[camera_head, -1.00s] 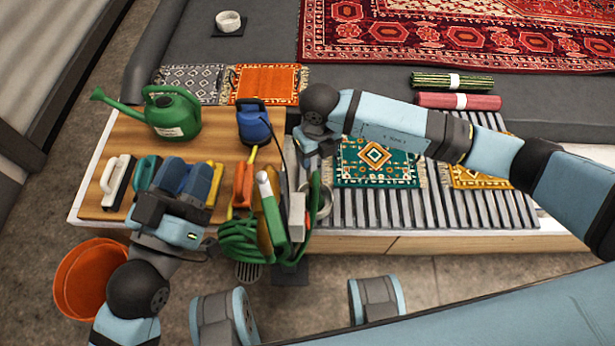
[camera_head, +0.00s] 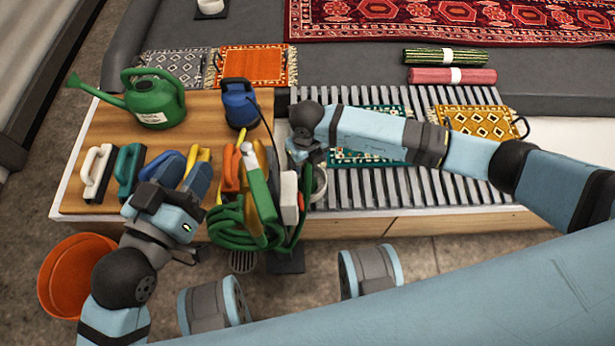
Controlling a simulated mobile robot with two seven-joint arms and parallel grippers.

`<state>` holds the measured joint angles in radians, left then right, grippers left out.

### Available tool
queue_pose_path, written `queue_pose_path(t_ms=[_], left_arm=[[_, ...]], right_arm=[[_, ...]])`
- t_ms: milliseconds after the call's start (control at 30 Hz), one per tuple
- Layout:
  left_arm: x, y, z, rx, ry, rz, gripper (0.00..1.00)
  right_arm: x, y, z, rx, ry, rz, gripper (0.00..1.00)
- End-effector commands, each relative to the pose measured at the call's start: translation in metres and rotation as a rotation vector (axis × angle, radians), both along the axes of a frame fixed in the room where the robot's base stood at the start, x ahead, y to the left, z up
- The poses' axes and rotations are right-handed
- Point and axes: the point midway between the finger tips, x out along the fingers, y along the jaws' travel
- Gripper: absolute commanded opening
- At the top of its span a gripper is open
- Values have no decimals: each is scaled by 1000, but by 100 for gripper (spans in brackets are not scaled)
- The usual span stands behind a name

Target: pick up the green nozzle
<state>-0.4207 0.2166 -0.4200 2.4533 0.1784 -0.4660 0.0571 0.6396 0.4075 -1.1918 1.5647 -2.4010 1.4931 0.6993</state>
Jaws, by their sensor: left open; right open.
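A long green piece with a white top, which looks like the green nozzle (camera_head: 261,193), stands tilted among the coils of a green hose (camera_head: 226,233) at the bench's front edge. An orange piece with a yellow tip (camera_head: 230,169) is close on its left. My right gripper (camera_head: 303,157) is open, to the right of the white top and a little beyond it, and appears apart from it. Its fingers are small and partly hidden by its own wrist. My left gripper (camera_head: 150,192) is open, over the front ends of the blue brushes, well left of the nozzle.
Blue brushes (camera_head: 165,166), a teal brush (camera_head: 128,170) and a white one (camera_head: 96,170) lie left. A green watering can (camera_head: 155,102) and a blue container (camera_head: 238,104) stand behind. A metal cup (camera_head: 319,186) and white block (camera_head: 289,197) crowd the nozzle's right. An orange bucket (camera_head: 68,272) is front left.

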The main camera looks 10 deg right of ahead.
Motion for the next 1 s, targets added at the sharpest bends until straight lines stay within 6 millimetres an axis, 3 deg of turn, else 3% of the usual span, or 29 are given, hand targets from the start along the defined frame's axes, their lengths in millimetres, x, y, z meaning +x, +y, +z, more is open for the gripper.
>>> queue_pose_path(t_ms=[100, 333, 567, 1000], left_arm=[[0, 0, -6, 9, 16, -6, 43], [0, 0, -5, 10, 17, -7, 43], [0, 0, -6, 10, 17, -7, 43], [0, 0, 0, 6, 8, -4, 43]], right_arm=[[0, 0, -9, 0, -1, 0, 66], [1, 0, -8, 0, -1, 0, 63], [0, 0, -8, 0, -1, 0, 12], [1, 0, 2, 2, -3, 1, 12]])
